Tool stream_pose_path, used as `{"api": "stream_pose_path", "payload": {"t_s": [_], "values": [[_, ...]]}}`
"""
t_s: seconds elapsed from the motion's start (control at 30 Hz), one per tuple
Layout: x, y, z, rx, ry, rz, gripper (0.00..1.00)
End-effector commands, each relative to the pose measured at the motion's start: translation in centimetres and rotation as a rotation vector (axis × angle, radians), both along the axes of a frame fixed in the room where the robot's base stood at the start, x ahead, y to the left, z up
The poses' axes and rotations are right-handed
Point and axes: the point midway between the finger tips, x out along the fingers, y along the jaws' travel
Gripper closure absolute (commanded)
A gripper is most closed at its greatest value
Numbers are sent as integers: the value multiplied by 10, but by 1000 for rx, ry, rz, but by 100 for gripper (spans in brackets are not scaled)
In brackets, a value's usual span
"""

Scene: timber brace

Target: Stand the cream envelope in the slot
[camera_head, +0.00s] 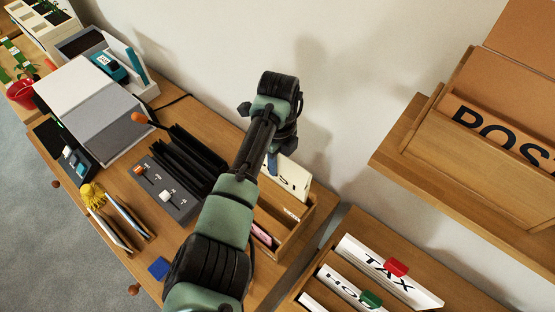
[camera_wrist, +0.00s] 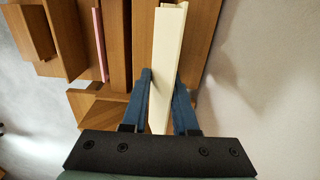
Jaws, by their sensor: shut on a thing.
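My gripper (camera_wrist: 160,95) has its blue fingers shut on the cream envelope (camera_wrist: 164,65), seen nearly edge-on in the wrist view. In the head view the cream envelope (camera_head: 291,177) is upright and slightly tilted, with dark print on its face. It is at the back part of the wooden letter organizer (camera_head: 302,238). The organizer's dividers and slots (camera_wrist: 117,45) show beside the envelope in the wrist view. I cannot tell whether its lower edge is inside a slot. My arm hides part of the organizer. My fingertips are mostly hidden in the head view.
A pink item (camera_head: 262,235) stands in the organizer; it also shows in the wrist view (camera_wrist: 100,45). A file box with TAX (camera_head: 390,272) tabs is at lower right. A wall shelf holds a POST box (camera_head: 480,145). A black accordion file (camera_head: 190,155) is left of my arm.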

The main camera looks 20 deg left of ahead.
Motion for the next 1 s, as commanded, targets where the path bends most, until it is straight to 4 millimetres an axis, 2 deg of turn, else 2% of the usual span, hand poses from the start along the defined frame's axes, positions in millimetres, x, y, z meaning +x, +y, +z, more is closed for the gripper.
{"api": "stream_pose_path", "payload": {"t_s": [0.2,0.47,0.5,0.67,0.87,1.0], "values": [[0,0,-9,0,0,0,100],[0,0,-9,0,0,0,100],[0,0,-9,0,0,0,68],[0,0,-9,0,0,0,39],[0,0,-9,0,0,0,38],[0,0,-9,0,0,0,16]]}}
